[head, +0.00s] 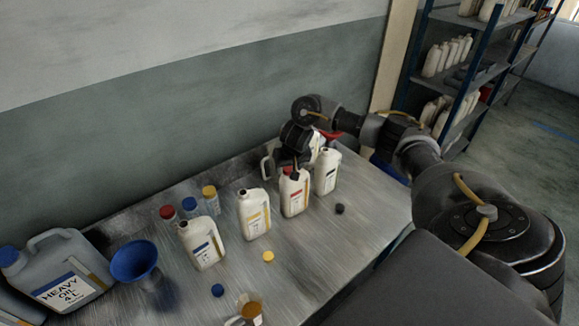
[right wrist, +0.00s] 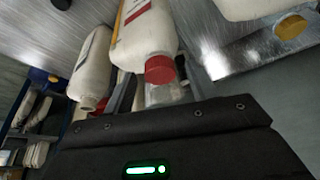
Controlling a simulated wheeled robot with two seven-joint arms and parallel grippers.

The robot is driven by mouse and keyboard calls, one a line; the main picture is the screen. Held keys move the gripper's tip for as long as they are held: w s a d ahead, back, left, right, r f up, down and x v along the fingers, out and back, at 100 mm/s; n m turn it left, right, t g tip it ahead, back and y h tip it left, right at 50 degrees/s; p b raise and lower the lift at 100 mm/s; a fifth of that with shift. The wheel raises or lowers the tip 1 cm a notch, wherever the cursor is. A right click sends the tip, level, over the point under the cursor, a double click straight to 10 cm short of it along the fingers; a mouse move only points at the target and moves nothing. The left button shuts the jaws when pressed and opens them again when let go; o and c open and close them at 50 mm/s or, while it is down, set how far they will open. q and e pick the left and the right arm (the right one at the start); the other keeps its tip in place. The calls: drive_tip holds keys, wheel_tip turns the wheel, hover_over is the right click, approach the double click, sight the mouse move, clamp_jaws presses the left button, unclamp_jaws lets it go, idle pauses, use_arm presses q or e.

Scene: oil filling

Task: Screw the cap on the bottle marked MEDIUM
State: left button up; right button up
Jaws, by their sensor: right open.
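Several white bottles stand upright in a row on the metal table. The bottle with the red-marked label (head: 293,196) is under my right gripper (head: 295,167). The right wrist view shows this bottle (right wrist: 143,38) with a red cap (right wrist: 160,69) at its neck, close to my open right gripper. I cannot tell whether the cap is tight. Beside it are bottles with a yellow label (head: 254,213), a blue label (head: 205,250) and a dark label (head: 326,172). The word MEDIUM is too small to read on any of them. My left gripper is out of view.
Loose blue (head: 218,290), yellow (head: 268,256) and black (head: 340,208) caps lie in front of the bottles. Lidded jars, a blue funnel (head: 134,262) and a heavy-oil can (head: 62,262) stand at left. A red funnel (head: 333,134) is behind. The table's front right is clear.

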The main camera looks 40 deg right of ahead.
drive_tip(key=shift+r, duration=0.1)
drive_tip(key=p+v, duration=0.1)
drive_tip(key=v, duration=0.9)
drive_tip(key=shift+s+r, duration=0.2)
drive_tip(key=shift+r, duration=0.05)
